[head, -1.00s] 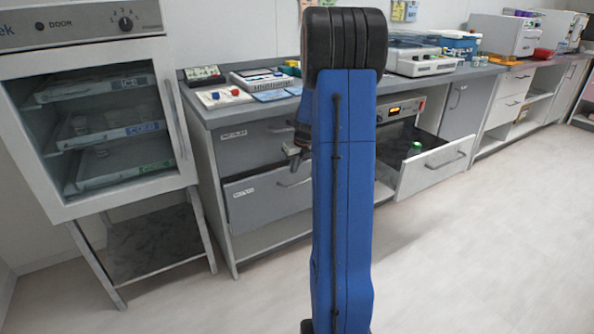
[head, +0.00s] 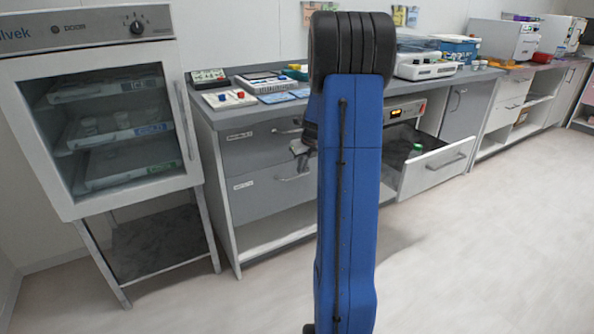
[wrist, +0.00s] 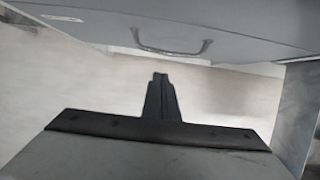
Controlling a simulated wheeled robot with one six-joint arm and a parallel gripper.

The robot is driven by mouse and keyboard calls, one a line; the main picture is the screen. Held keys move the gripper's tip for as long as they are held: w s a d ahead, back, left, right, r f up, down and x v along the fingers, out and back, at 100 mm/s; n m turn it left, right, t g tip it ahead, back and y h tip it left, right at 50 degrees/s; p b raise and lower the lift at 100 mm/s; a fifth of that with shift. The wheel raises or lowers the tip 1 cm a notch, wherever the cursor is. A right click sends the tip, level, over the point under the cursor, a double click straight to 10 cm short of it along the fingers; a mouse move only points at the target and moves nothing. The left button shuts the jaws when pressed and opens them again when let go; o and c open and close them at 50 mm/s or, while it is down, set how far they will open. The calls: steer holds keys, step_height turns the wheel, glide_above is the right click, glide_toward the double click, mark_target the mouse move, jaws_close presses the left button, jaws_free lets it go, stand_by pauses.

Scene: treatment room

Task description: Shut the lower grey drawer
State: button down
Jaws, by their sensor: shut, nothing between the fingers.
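The lower grey drawer (head: 260,200) is in the left cabinet in the head view, below the upper grey drawer (head: 255,152). Its front looks about flush with the upper one; a small gap cannot be ruled out. Its right part is hidden behind my blue arm. My gripper (head: 301,148) shows partly at the arm's left edge, in front of the drawers. In the wrist view my gripper (wrist: 158,78) has its fingers together and empty. A grey front with a bar handle (wrist: 172,47) and a label lies beyond the fingertips, with a visible gap; which drawer it is cannot be told.
A white drawer (head: 437,167) stands open to the right, holding a green-capped bottle (head: 416,150). A glass-fronted cabinet (head: 110,125) stands on the left. The counter carries lab devices. The floor (head: 470,260) in front is clear.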

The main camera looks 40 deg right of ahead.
steer(key=v, duration=0.8)
steer(key=s+a+r+n, duration=0.25)
steer(key=a+n, duration=0.35)
steer(key=a, duration=0.3)
steer(key=s+a+r+n, duration=0.2)
steer(key=s+a+n, duration=0.3)
steer(key=a, duration=0.4)
steer(key=s+a+r+n, duration=0.2)
steer(key=a+r+n, duration=0.1)
steer(key=a+n, duration=0.45)
steer(key=s+a+f+n, duration=0.2)
steer(key=s+a+n, duration=0.6)
steer(key=s+n, duration=0.1)
steer(key=s+a+f+n+y, duration=0.1)
steer(key=s+a+n, duration=0.6)
steer(key=s+n, duration=0.3)
steer(key=shift+s+a+f+n+t, duration=0.3)
steer(key=shift+a+f+n, duration=0.1)
steer(key=shift+n, duration=0.15)
